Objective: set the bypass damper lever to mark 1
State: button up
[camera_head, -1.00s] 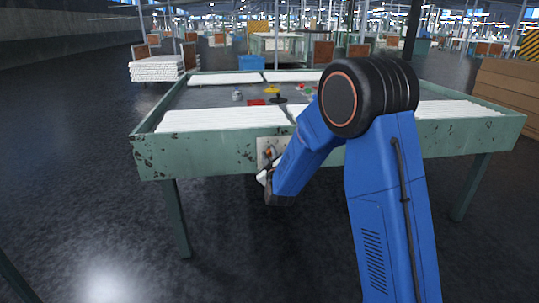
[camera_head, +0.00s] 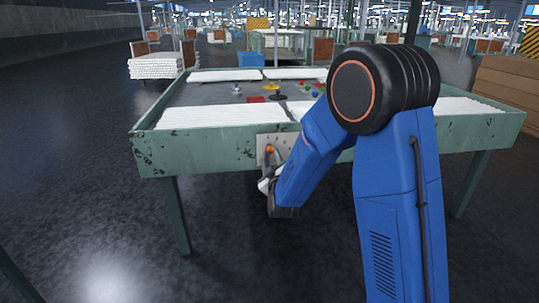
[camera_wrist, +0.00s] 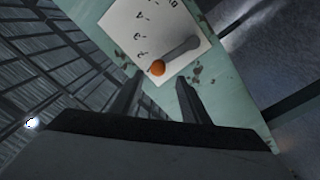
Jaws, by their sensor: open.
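The bypass damper lever (camera_wrist: 178,56) is a grey arm with an orange knob on a white marked plate (camera_wrist: 134,20). In the wrist view it slants from its pivot at the upper right down to the knob at the lower left. Small marks and digits line the plate, too small to read surely. In the head view the knob (camera_head: 270,149) shows on the plate at the table's front. My gripper (camera_wrist: 159,84) is open, its fingers on either side below the knob, with no clear contact. In the head view my gripper (camera_head: 266,186) is below the plate, partly hidden by my arm.
The plate is fixed to the chipped green side of a table (camera_head: 205,148). White slabs (camera_head: 222,117) and small coloured items lie on top. A table leg (camera_head: 177,215) stands left of my gripper. The floor in front is clear.

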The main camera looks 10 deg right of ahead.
jog(key=s, duration=1)
jog(key=shift+s+f, duration=0.3)
jog(key=shift+s, duration=0.1)
jog(key=s+d+r+m+g, duration=0.1)
jog(key=s+d+g, duration=0.3)
jog(key=s, duration=0.9)
jog(key=s+d+r+m+g, duration=0.1)
jog(key=s+d+m+g, duration=0.3)
jog(key=s, duration=0.9)
jog(key=s+d+r+m+g, duration=0.2)
jog(key=s+d+g, duration=0.3)
jog(key=s, duration=0.8)
jog(key=shift+d+m+g, duration=0.4)
jog(key=shift+d+m, duration=0.1)
jog(key=shift+d, duration=0.4)
jog(key=shift+s, duration=0.1)
